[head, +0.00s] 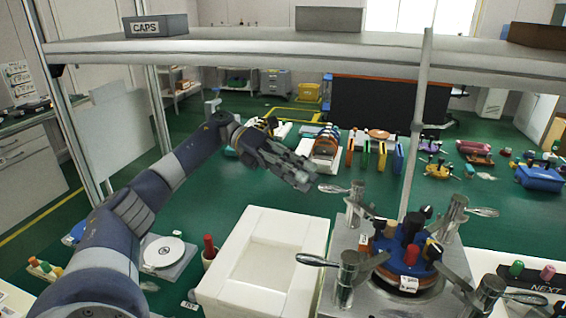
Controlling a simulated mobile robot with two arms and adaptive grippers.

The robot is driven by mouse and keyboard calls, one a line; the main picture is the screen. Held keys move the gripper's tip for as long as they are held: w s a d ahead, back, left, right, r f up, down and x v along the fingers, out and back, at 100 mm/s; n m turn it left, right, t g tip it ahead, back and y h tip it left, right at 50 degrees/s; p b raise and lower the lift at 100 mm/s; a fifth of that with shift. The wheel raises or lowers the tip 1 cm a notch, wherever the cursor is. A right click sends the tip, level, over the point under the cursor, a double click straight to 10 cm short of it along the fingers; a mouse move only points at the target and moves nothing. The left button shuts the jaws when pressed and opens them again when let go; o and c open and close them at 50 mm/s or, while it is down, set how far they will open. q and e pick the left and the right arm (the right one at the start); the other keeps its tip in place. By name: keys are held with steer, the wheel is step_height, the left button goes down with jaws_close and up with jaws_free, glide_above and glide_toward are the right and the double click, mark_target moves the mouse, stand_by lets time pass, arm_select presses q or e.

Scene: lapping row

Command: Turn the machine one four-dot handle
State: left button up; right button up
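A lapping machine (388,299) stands at the lower right with a round blue-rimmed hub. Metal posts with lever handles stand around the hub: a back left handle (333,188), a front left handle (317,260), a back right handle (483,212) and a front right handle (525,298). I cannot make out dots that tell the handles apart. My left gripper (304,177) is in the air to the left of the back left handle, apart from it, with nothing visible in it. Its finger gap is not clear. My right gripper is not in view.
A white tray (232,284) stands left of the machine. A shelf (250,48) crosses above, with a CAPS box (155,27) on it; its upright (417,130) rises behind the machine. A green surface behind holds several coloured parts and a blue bin (540,179).

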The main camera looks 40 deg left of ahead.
arm_select(q)
steer(key=v, duration=0.6)
steer(key=shift+a, duration=0.15)
stand_by(0.5)
